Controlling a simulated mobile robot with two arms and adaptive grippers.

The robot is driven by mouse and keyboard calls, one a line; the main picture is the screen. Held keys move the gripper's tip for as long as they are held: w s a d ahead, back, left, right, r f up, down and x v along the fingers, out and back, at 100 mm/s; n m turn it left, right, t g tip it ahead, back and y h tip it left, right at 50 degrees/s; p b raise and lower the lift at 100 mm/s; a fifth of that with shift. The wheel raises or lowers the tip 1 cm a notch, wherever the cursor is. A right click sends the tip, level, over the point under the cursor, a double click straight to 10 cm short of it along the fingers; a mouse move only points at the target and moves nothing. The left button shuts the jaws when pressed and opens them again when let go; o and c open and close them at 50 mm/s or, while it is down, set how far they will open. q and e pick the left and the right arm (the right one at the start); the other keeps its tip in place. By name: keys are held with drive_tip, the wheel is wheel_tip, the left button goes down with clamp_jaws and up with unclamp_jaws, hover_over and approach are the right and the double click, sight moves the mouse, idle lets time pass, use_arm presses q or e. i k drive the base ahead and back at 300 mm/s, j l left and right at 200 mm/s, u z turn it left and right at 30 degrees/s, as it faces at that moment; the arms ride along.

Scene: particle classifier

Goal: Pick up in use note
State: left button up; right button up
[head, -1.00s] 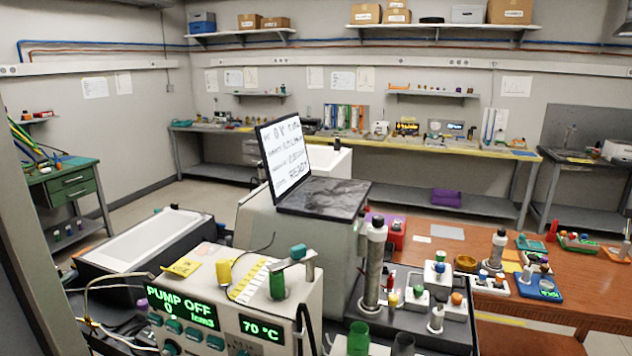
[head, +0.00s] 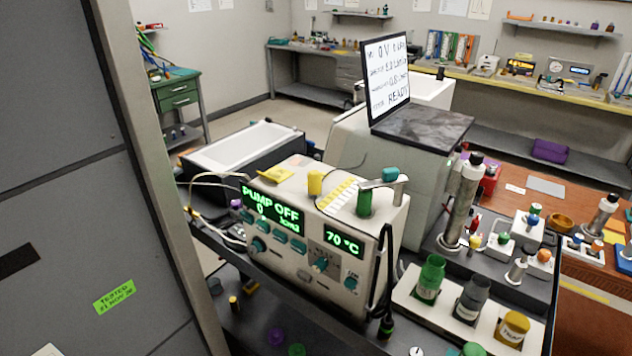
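A yellow note (head: 277,174), likely the in use note, lies on the top rear left of a cream instrument (head: 290,215). Its writing is too small to read. The instrument's green display shows "PUMP OFF" and a second display shows 70 °C. A yellow cylinder (head: 315,183) stands on the instrument to the right of the note. Neither of my grippers is in the head view.
A grey cabinet (head: 90,200) with a green "TESTED" label (head: 114,297) fills the left side. A white tub (head: 243,146) stands behind the instrument. A rack (head: 430,318) with green, grey and yellow bottles stands at the front right. Cables hang around the instrument.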

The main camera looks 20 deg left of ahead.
sight(278, 175)
drive_tip(key=u, duration=0.4)
drive_tip(key=j+u, duration=0.2)
drive_tip(key=u, duration=0.2)
drive_tip(key=i+j+u, duration=0.1)
drive_tip(key=u, duration=0.3)
drive_tip(key=i+j+u, duration=0.15)
drive_tip(key=u, duration=0.25)
drive_tip(key=j, duration=0.15)
